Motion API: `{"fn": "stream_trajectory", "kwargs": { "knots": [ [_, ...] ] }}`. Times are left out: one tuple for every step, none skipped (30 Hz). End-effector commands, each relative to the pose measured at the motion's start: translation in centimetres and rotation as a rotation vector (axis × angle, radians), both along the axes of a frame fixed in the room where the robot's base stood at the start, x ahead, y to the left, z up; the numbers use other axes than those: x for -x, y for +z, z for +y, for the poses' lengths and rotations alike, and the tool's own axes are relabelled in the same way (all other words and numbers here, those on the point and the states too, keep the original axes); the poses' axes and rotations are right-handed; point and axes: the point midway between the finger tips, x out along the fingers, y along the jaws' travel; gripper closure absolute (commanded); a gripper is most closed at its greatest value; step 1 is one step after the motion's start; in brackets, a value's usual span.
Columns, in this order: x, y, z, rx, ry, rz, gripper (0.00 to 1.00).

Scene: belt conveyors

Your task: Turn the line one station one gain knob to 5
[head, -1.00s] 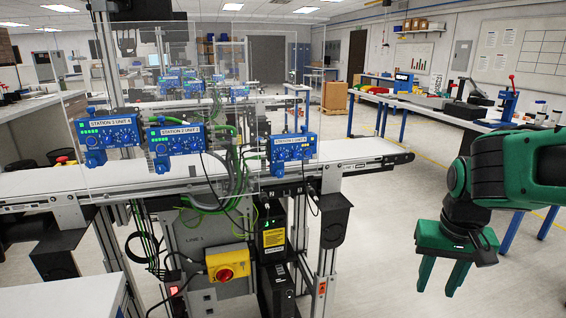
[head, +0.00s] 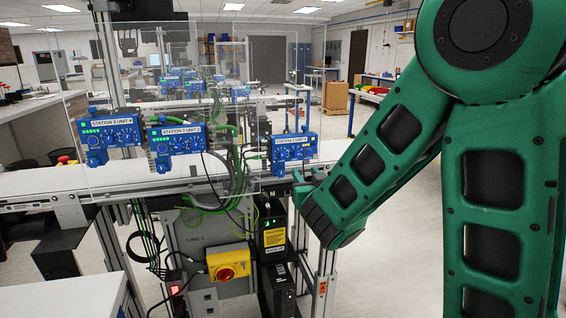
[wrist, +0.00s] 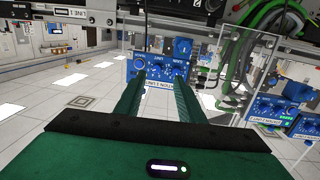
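Three blue control units hang over the line 1 conveyor in the head view: a left one (head: 108,132), a middle one (head: 175,138) and a right one (head: 294,148). Their station numbers are too blurred to read surely. In the wrist view a blue unit (wrist: 160,70) with several small knobs appears upside down, just beyond my fingertips. I cannot tell for certain which knob is gain or read its setting. My gripper (wrist: 160,83) is open and empty, its green fingers apart and pointing at this unit. In the head view my arm hides most of the gripper.
The white conveyor belt (head: 35,183) runs beneath the units. Clear panels, green cables (head: 236,160) and a yellow box with a red switch (head: 228,264) are close by. More blue units (wrist: 270,108) show at right in the wrist view.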

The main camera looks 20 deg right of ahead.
Motion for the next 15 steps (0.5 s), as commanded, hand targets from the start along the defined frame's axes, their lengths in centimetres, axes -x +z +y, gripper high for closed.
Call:
{"fn": "stream_trajectory", "kwargs": {
  "knots": [
    [-0.1, 0.2, 1.3, 0.003, 0.034, -0.02, 0.65],
    [-0.2, 0.3, 1.9, 0.005, 0.05, -0.031, 0.65],
    [-0.2, 0.5, 2.4, 0.006, 0.064, -0.042, 0.65],
    [-0.3, 0.6, 2.7, 0.007, 0.072, -0.049, 0.65],
    [-0.4, 0.7, 2.9, 0.007, 0.077, -0.053, 0.65],
    [-0.5, 0.7, 3.1, 0.006, 0.082, -0.056, 0.65],
    [-0.7, 0.7, 3.1, 0.005, 0.083, -0.058, 0.65],
    [-0.9, 0.8, 3.1, 0.005, 0.083, -0.059, 0.65],
    [-1.2, 0.8, 3.1, 0.004, 0.082, -0.059, 0.65],
    [-1.5, 0.8, 3.0, 0.004, 0.081, -0.059, 0.65],
    [-1.9, 0.8, 3.0, 0.004, 0.08, -0.059, 0.65],
    [-2.4, 0.8, 2.9, 0.004, 0.079, -0.059, 0.65],
    [-2.8, 0.8, 2.9, 0.004, 0.079, -0.06, 0.65],
    [-3.2, 0.8, 2.9, 0.004, 0.079, -0.059, 0.65],
    [-4.0, 0.7, 2.9, 0.003, 0.078, -0.059, 0.65]
  ]
}}
